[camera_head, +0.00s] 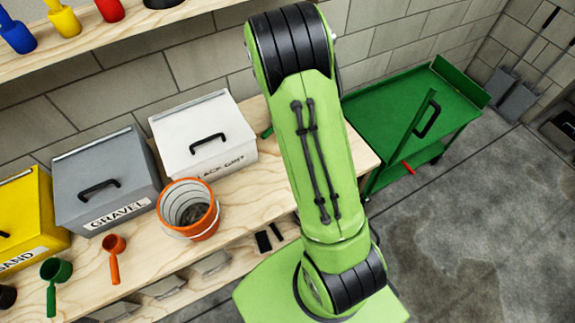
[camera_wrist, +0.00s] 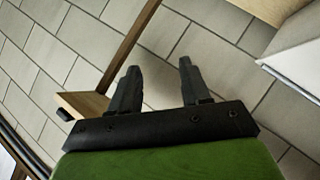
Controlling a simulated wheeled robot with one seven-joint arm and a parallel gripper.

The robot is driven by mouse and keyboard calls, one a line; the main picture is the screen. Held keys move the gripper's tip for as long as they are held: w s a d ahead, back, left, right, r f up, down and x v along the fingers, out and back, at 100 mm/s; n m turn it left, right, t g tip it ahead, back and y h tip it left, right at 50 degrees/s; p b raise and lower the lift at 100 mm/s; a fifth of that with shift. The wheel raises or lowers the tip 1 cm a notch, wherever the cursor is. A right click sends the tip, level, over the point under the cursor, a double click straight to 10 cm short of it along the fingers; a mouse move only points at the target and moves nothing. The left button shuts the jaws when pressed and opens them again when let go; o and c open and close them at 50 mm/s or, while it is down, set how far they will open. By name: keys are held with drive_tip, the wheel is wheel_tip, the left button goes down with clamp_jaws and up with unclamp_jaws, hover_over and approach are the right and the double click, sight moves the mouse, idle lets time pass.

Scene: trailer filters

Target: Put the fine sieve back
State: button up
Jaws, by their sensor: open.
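I cannot make out the fine sieve for certain in either view. My gripper (camera_wrist: 157,82) is open in the wrist view, with nothing between its fingers and the block wall beyond. A thin wooden bar (camera_wrist: 132,45) runs slantwise behind the left finger, ending near a pale wooden piece (camera_wrist: 84,104); I cannot tell what they belong to. In the head view my raised arm hides my gripper. An orange bucket (camera_head: 204,232) with grey contents stands on the wooden bench (camera_head: 255,190).
White (camera_head: 192,150), grey (camera_head: 92,168) and yellow (camera_head: 30,200) lidded bins line the bench. Green (camera_head: 57,269) and orange (camera_head: 114,244) scoops lie in front. A shelf (camera_head: 110,40) holds coloured items above. A green cart (camera_head: 390,105) stands right, with clear floor (camera_head: 450,240) beside it.

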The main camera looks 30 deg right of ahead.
drive_tip(key=s+a+r+m+g+y, duration=0.25)
drive_tip(key=s+a+r+y, duration=0.25)
drive_tip(key=s+a+r, duration=0.8)
drive_tip(key=s+a+g+y, duration=0.1)
drive_tip(key=s+a, duration=0.3)
drive_tip(key=s, duration=0.4)
drive_tip(key=s+a+g+y, duration=0.1)
drive_tip(key=s+a, duration=0.3)
drive_tip(key=s, duration=0.4)
drive_tip(key=shift+a+f, duration=0.15)
drive_tip(key=shift+a, duration=0.25)
drive_tip(key=shift+g, duration=0.25)
